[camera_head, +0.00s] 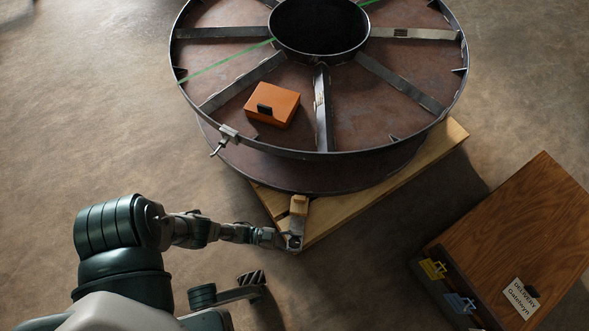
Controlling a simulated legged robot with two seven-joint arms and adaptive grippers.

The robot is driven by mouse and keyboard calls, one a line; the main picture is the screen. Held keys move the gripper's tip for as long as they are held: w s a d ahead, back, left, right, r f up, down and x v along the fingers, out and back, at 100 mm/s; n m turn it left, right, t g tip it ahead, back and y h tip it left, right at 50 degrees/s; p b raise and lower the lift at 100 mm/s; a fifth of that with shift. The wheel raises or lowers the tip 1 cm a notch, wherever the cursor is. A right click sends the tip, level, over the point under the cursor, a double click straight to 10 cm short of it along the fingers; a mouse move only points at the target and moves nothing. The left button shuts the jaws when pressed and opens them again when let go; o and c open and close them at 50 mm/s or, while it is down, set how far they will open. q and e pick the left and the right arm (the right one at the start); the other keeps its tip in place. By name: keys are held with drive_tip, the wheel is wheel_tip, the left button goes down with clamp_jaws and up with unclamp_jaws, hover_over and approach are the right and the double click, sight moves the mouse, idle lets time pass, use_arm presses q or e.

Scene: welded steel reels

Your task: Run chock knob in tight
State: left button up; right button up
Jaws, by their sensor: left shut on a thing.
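A small wooden chock (299,205) stands at the front corner of the wooden pallet (340,218), close under the edge of the big steel reel (350,135). A grey metal part shows just below the chock. My left gripper (292,239) reaches in from the left and is shut at this part, on what seems to be the chock knob. The fingers hide the knob, so I cannot see its thread or how tightly it sits. My right gripper is not recognisable in view.
An orange box (272,106) lies on the reel's upper face. A metal clamp (229,134) with a handle sits on the reel's rim. A wooden crate (525,220) with a delivery card (520,297) stands at right. Bare floor lies between crate and pallet.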

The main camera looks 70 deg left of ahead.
use_arm(q)
drive_tip(key=shift+w+d+r+m+g+h, duration=0.1)
drive_tip(key=shift+w+m+g+h, duration=0.15)
drive_tip(key=shift+h, duration=0.2)
drive_tip(key=shift+w+r+m+g+h, duration=0.1)
drive_tip(key=shift+m+g+h, duration=0.05)
drive_tip(key=shift+m+h, duration=0.25)
drive_tip(key=o, duration=1.2)
drive_tip(key=shift+s, duration=0.1)
drive_tip(key=shift+s+f, duration=0.1)
